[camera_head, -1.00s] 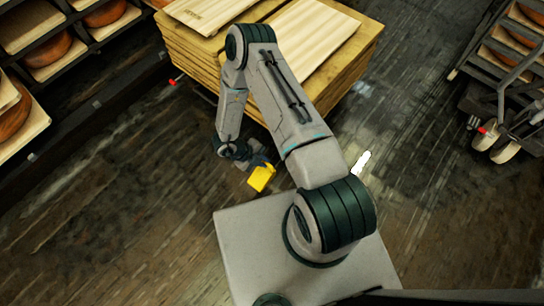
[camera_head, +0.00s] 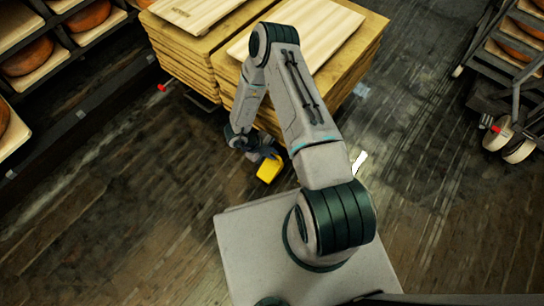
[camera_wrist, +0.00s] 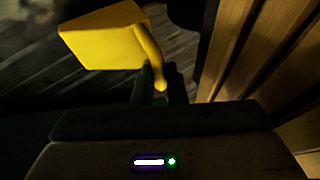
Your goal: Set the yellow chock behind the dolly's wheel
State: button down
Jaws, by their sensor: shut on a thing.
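My gripper (camera_head: 262,153) is shut on the yellow chock (camera_head: 270,168) and holds it low, in front of the board stack. In the wrist view the chock (camera_wrist: 100,40) is a yellow wedge-like block with a narrow yellow grip part between my fingertips (camera_wrist: 160,80). The stack of wooden boards (camera_head: 190,62) stands at the upper middle, with a bit of dark metal frame under its left corner. I cannot clearly make out a wheel under it. A dark rounded shape (camera_wrist: 188,12) shows at the top of the wrist view, close to the chock's right; I cannot tell what it is.
A rack of cheese wheels (camera_head: 30,55) stands at the left. A cart with pale wheels (camera_head: 498,137) and a red part stands at the right. A small red piece (camera_head: 162,87) sits low by the stack's left corner. Dark floor (camera_head: 100,190) is clear at the lower left.

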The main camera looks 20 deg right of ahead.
aim_at(277, 160)
notch_tip(277, 160, down, 3)
jog(key=shift+f+b, duration=0.1)
jog(key=shift+b, duration=1)
jog(key=c, duration=1.5)
grip_release()
jog(key=shift+o, duration=0.2)
jog(key=p+v, duration=0.5)
jog(key=v, duration=0.7)
jog(key=shift+s+d, duration=0.1)
